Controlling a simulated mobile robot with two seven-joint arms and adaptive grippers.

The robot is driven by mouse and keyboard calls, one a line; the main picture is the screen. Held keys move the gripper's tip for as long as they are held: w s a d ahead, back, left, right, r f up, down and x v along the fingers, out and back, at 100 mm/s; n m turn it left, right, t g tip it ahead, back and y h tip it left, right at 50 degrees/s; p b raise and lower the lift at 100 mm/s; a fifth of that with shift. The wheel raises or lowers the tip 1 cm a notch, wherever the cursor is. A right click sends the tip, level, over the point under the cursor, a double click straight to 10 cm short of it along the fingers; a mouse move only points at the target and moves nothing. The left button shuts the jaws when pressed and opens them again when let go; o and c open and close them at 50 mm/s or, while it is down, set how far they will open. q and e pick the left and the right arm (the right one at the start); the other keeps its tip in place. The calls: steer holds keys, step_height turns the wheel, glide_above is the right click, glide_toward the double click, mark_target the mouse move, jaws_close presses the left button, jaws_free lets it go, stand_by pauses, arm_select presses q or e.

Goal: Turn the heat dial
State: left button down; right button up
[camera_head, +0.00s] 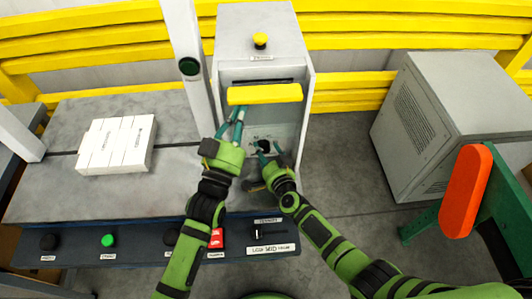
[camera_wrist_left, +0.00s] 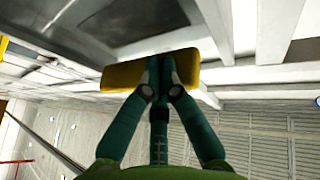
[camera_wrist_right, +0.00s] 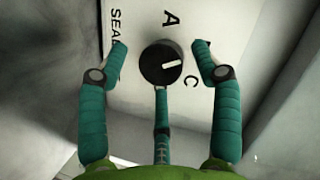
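The heat dial is a round black knob with a white pointer mark; it shows in the right wrist view (camera_wrist_right: 158,66) and, small and partly hidden, in the head view (camera_head: 264,146). Its mark points right, between the letters A and C on the pale panel (camera_wrist_right: 200,25). My right gripper (camera_wrist_right: 161,55) is open, its fingers on either side of the dial with gaps to it; it also shows in the head view (camera_head: 268,150). My left gripper (camera_wrist_left: 160,62) has its fingertips together at the yellow bar (camera_head: 265,94) above the dial; I see nothing clamped between them.
White boxes (camera_head: 117,144) lie on the table at left. A control rail (camera_head: 140,235) runs in front. A grey cabinet (camera_head: 445,120) and an orange-red part (camera_head: 467,190) are at right.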

steer(key=c, duration=1)
steer(key=shift+m+y, duration=0.3)
steer(key=shift+c, duration=0.2)
steer(key=m, duration=0.1)
steer(key=m+t+y, duration=0.1)
steer(key=m, duration=0.2)
steer(key=shift+f+y, duration=0.3)
steer(key=shift+m+t, duration=0.8)
steer(key=shift+m, duration=1.4)
